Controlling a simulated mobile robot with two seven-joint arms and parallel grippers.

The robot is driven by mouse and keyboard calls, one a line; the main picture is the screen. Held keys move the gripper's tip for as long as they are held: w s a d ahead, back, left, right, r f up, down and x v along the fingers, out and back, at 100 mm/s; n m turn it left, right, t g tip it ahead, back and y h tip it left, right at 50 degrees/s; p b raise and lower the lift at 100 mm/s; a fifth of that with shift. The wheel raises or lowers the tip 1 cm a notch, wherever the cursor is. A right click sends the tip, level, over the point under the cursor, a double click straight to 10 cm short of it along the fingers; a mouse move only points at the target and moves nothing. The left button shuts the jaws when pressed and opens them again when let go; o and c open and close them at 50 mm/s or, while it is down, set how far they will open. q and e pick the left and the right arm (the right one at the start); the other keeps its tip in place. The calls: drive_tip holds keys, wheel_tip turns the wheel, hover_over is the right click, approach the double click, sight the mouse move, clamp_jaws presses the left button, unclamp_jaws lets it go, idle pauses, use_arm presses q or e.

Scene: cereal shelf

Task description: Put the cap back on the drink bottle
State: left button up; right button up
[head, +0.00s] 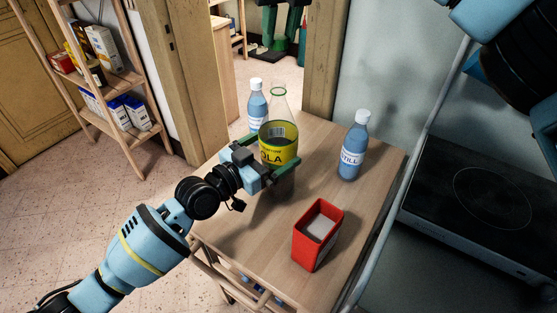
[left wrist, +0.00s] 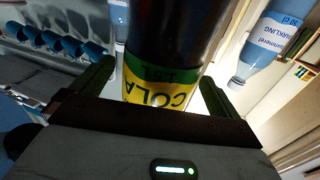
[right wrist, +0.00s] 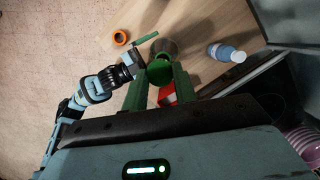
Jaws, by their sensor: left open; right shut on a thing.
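The cola bottle (head: 279,138) stands on the wooden table, with a yellow and green label and a clear, narrow neck ending in a green rim with no cap on it. My left gripper (head: 270,170) is open, its fingers on both sides of the bottle's lower part; the left wrist view shows the label (left wrist: 160,88) between them. I cannot tell whether they touch it. My right gripper (right wrist: 160,78) is outside the head view. In the right wrist view it is shut on a round green cap (right wrist: 159,71), held above the table and apart from the bottle.
Blue water bottles with white caps stand behind left (head: 257,105) and right (head: 354,145) of the cola bottle. An open red box (head: 318,236) sits near the front. An orange ring (right wrist: 120,37) shows in the right wrist view. A dark stove (head: 480,200) is right of the table.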

use_arm(q)
drive_tip(key=shift+x, duration=1.3)
drive_tip(key=c, duration=1.5)
drive_tip(key=shift+o, duration=0.2)
use_arm(e)
hover_over(278, 82)
drive_tip(key=shift+s+d+f, duration=0.1)
drive_tip(key=shift+s+f, duration=0.1)
drive_tip(key=shift+f, duration=1.05)
drive_tip(key=shift+s+d+f, duration=0.1)
drive_tip(key=shift+s+f, duration=0.05)
drive_tip(key=shift+f, duration=1.1)
drive_tip(key=shift+f, duration=0.1)
drive_tip(key=shift+f, duration=0.8)
use_arm(q)
drive_tip(key=shift+a, duration=0.1)
use_arm(e)
drive_tip(key=shift+f, duration=0.6)
